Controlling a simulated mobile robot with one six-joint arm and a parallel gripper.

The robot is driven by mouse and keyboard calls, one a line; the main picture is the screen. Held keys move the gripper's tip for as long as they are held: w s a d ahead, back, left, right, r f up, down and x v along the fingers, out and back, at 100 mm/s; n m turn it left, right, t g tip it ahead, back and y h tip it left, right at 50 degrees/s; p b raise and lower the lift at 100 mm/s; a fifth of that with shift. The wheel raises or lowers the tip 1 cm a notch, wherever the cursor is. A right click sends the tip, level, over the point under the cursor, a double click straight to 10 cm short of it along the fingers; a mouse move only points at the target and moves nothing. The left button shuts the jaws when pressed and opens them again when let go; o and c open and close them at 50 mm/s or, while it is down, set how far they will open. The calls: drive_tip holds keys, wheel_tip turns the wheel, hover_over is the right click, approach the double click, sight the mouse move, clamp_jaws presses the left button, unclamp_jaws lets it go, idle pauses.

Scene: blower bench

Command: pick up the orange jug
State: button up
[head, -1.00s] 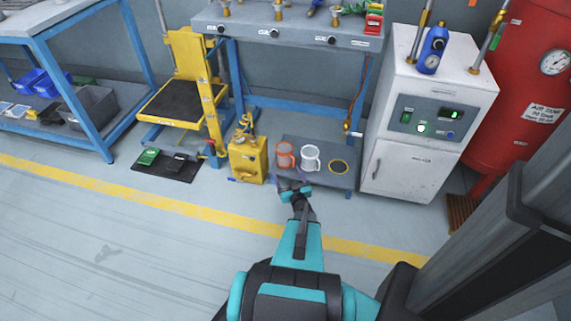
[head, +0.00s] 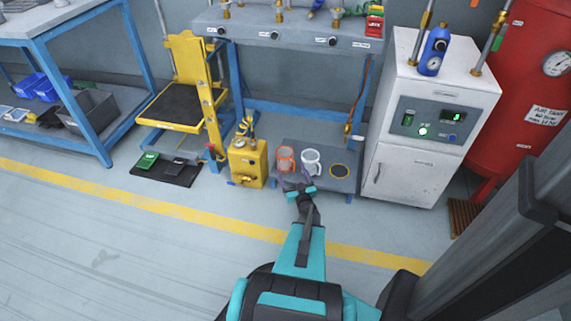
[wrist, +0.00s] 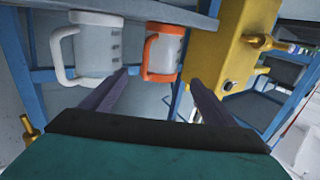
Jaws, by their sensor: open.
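The orange jug (head: 286,159) has a clear body with orange rims and handle. It stands on the low shelf under the bench, between the yellow canister and the white jug (head: 311,161). My gripper (head: 293,179) is open and empty, just in front of the orange jug, with its purple fingers pointing toward it. The wrist view appears turned over. There, the orange jug (wrist: 164,53) shows beyond and between the two spread fingers (wrist: 160,78), with its handle on the left. The white jug (wrist: 92,45) is to its left. I see no contact with either jug.
The yellow canister (head: 247,160) stands close left of the orange jug. A dark round disc (head: 340,171) lies on the shelf (head: 325,185) at right. The bench top (head: 290,38) is overhead; a blue leg (head: 237,85) rises behind the canister. Open floor lies in front.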

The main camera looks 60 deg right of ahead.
sight(287, 161)
drive_tip(key=b+x, duration=0.1)
drive_tip(key=x, duration=0.3)
drive_tip(key=shift+w+d+f, duration=0.1)
drive_tip(key=shift+w+d, duration=0.15)
drive_tip(key=shift+w, duration=0.05)
drive_tip(key=shift+w+d, duration=0.25)
drive_tip(key=shift+w, duration=0.05)
drive_tip(key=shift+w+d+b, duration=0.35)
drive_tip(key=shift+b+x, duration=0.8)
drive_tip(key=shift+x, duration=1.15)
drive_tip(key=c, duration=1.2)
